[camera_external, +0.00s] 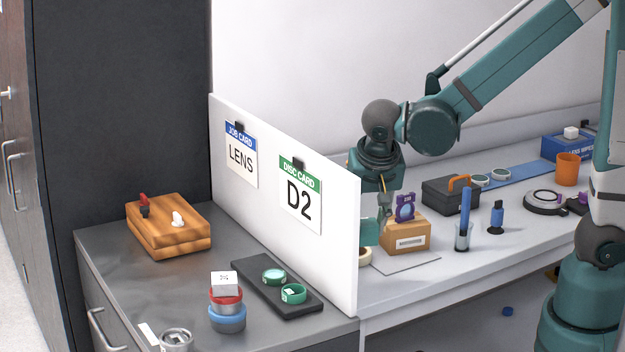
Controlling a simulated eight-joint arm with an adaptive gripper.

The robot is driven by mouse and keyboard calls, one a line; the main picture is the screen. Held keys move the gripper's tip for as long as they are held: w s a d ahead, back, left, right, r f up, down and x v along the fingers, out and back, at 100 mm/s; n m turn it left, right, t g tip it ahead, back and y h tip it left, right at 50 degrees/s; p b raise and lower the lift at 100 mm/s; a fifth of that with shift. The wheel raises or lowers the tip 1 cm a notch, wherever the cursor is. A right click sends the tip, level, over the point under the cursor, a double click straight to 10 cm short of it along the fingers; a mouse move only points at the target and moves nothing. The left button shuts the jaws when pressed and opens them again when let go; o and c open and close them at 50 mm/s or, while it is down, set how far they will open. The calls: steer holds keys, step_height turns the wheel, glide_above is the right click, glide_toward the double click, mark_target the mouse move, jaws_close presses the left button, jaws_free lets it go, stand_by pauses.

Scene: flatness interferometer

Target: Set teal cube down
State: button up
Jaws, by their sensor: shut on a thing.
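My gripper (383,212) points down just behind the right end of the white partition, over the light bench. It is shut on the teal cube (370,233), which shows at its lower end. The partition hides part of the cube's left side. The cube appears left of a cardboard box (406,236) with a purple ring-shaped part (405,207) on it. I cannot tell whether the cube touches anything below.
The white partition (335,255) with two cards stands close on the left. A tape roll (365,257) lies below the cube. A grey mat (408,263), a cup with a blue stick (463,238) and a black toolbox (450,195) are to the right.

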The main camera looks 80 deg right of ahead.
steer(key=shift+f+b, duration=0.75)
steer(key=shift+f, duration=2.2)
steer(key=shift+f+b, duration=0.6)
steer(key=shift+f, duration=1.45)
steer(key=shift+f, duration=0.2)
steer(key=o, duration=1)
steer(key=shift+r, duration=0.15)
steer(key=shift+p+v, duration=1.6)
steer(key=shift+v, duration=4.45)
